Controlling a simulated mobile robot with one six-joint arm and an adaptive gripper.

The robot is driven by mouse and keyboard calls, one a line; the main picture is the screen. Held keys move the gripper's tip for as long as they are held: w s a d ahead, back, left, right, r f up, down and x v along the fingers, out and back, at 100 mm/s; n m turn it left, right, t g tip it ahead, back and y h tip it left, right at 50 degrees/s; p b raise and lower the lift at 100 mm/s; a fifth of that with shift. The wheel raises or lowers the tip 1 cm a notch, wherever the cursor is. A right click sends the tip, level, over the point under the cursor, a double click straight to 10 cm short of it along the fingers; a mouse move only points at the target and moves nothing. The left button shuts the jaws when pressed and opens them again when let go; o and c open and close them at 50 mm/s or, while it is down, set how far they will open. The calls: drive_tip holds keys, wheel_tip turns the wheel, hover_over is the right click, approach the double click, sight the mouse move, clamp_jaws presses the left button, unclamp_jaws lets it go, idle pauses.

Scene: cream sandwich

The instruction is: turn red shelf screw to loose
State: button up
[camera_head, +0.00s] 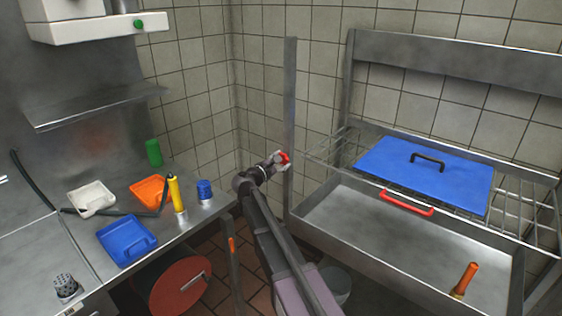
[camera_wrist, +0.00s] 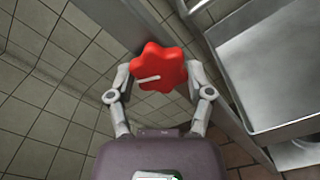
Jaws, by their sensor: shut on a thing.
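The red shelf screw (camera_wrist: 158,68) is a star-shaped knob with a short pale line on its face, pointing to the left in the wrist view. It sits at the metal upright post (camera_head: 289,120), and it also shows in the head view (camera_head: 285,157). My gripper (camera_wrist: 158,80) is shut on the knob, with one finger on each side of it. In the head view my gripper (camera_head: 281,161) reaches the post from below. The screw's shaft behind the knob is hidden.
Right of the post is a metal basin (camera_head: 340,225) with a red handle (camera_head: 406,203). A wire rack (camera_head: 520,215) holds a blue lid (camera_head: 425,172). The left counter (camera_head: 185,225) carries blue (camera_head: 127,240), orange (camera_head: 150,191) and white trays (camera_head: 91,198). A red disc (camera_head: 180,285) is below.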

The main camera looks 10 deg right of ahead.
drive_tip(key=shift+w+n, duration=0.1)
drive_tip(key=shift+n, duration=0.4)
drive_tip(key=o, duration=1.1)
drive_tip(key=shift+o, duration=0.2)
drive_tip(key=v, duration=1.2)
